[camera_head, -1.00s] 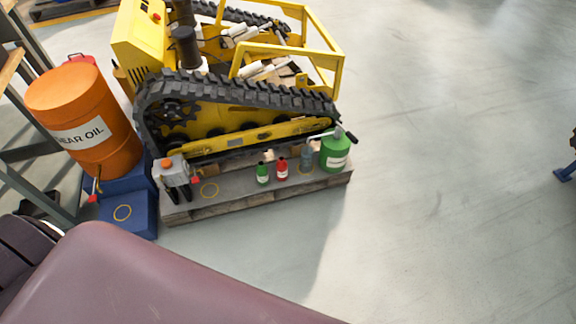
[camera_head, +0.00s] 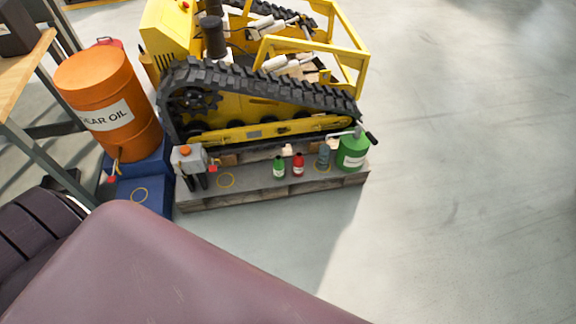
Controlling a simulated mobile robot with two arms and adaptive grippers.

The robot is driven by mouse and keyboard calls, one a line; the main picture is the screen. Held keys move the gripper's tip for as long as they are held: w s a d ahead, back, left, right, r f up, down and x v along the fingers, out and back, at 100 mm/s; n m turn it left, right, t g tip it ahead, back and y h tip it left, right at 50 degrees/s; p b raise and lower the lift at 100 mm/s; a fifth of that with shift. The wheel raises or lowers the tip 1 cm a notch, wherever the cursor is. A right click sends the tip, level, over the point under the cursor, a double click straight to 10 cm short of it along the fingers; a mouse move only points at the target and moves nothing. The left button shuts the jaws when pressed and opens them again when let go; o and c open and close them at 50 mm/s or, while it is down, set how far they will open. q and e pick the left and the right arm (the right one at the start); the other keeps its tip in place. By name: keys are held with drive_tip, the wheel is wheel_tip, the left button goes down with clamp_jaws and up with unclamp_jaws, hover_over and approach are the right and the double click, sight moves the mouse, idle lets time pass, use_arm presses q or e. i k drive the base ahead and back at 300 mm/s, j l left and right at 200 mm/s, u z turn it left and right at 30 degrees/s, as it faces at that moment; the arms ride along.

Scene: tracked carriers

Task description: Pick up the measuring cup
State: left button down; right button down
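A small bluish-grey vessel (camera_head: 324,154), which looks like the measuring cup, stands upright near the right end of a low grey-topped pallet (camera_head: 245,188). A yellow ring marking lies at its base. The green can (camera_head: 352,152) stands close on its right, and the can's spout reaches over the vessel's top. A red bottle (camera_head: 298,165) and a green bottle (camera_head: 279,167) stand to its left, a little apart from it. Fine detail on the vessel is too small to make out. Neither of my grippers is in view.
A yellow tracked carrier (camera_head: 262,131) stands right behind the pallet. A grey box with an orange knob (camera_head: 188,157) stands at the pallet's left end. An orange gear oil drum (camera_head: 108,107) rests on a blue stand (camera_head: 143,197) at left. Floor to the right is clear.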

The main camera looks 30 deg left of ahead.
sight(325, 149)
drive_tip(key=i+l+u, duration=0.1)
drive_tip(key=l, duration=0.25)
drive_tip(key=i+l+u, duration=0.15)
drive_tip(key=i+l, duration=0.15)
drive_tip(key=i+l+u, duration=0.1)
drive_tip(key=l, duration=0.4)
drive_tip(key=i, duration=0.1)
